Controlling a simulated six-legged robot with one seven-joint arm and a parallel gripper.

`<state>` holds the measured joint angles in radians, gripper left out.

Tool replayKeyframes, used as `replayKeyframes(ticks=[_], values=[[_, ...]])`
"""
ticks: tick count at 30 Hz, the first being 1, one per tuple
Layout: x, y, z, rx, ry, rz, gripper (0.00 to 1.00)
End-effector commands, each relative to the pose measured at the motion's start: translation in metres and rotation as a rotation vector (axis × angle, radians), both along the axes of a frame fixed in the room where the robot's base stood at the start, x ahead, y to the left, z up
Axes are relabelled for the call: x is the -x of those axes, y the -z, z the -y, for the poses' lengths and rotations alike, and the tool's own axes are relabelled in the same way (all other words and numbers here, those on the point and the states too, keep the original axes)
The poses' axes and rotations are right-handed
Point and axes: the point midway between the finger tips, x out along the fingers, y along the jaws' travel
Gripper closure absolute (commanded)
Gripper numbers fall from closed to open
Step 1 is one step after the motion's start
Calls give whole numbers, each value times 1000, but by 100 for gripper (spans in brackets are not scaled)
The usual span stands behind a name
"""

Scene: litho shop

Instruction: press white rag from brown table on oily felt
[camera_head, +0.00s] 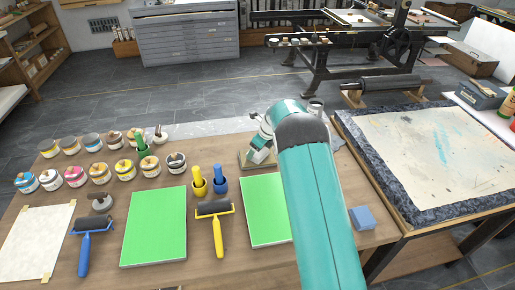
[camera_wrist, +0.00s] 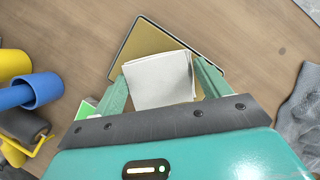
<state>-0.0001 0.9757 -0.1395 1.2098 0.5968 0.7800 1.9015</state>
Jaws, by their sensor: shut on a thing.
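My gripper (camera_wrist: 162,82) is shut on a folded white rag (camera_wrist: 158,78), which shows between its two green fingers in the wrist view. Beyond the rag is an olive-yellow felt pad (camera_wrist: 150,40) with a dark rim, lying on the brown table (camera_wrist: 255,40). The rag covers the near middle of the pad in this view; I cannot tell whether it touches it. In the head view my teal arm hides much of this spot. My gripper (camera_head: 258,148) shows left of the arm, over the felt (camera_head: 246,160) near the back edge of the table (camera_head: 375,235).
A crumpled grey cloth (camera_wrist: 300,105) lies to the right. Yellow and blue cups (camera_head: 221,185) with handles stand to the left, close to rollers (camera_head: 214,208) and green plates (camera_head: 155,225). Several ink tins (camera_head: 124,168) fill the back left. A blue block (camera_head: 362,217) lies front right.

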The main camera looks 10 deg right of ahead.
Motion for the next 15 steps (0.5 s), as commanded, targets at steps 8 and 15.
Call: replayKeyframes(ticks=[8,15], values=[[0,3,0,0,0,0,43],[0,5,0,-1,0,1,43]])
